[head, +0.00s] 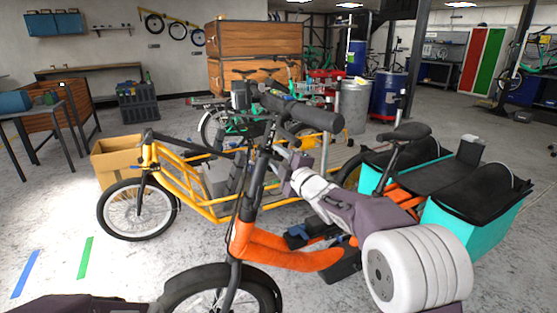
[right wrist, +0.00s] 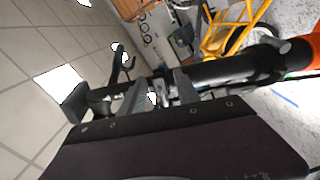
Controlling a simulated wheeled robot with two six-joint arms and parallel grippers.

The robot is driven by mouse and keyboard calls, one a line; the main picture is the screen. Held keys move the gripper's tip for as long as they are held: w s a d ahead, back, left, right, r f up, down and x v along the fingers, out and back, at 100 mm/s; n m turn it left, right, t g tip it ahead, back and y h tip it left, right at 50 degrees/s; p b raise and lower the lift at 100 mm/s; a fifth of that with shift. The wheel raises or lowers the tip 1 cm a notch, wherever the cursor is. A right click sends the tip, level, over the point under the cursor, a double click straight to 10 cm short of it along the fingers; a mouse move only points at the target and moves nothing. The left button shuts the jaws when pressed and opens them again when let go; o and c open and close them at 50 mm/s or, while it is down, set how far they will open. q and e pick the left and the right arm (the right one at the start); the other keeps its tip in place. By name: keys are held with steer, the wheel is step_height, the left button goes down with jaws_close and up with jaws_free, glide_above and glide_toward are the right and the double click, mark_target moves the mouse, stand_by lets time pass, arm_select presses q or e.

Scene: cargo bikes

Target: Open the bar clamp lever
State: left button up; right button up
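The orange cargo bike (head: 285,250) stands in the foreground with its black handlebar (head: 290,112) on a dark upright stem. The stem (right wrist: 225,72) crosses the right wrist view from the orange frame at the right. My right gripper (head: 286,163) is at the stem, just below the handlebar. In the right wrist view its two grey fingers (right wrist: 158,92) stand apart, with part of the dark stem clamp area between and behind them. The bar clamp lever cannot be told apart clearly there; the fingers partly hide that spot.
A yellow cargo bike (head: 205,203) stands close behind, with a cardboard box (head: 115,160) beside it. Teal panniers (head: 460,225) flank the orange bike's rear. The floor at the left, with blue and green tape, is clear.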

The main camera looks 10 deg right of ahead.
jaws_close()
stand_by(1.4)
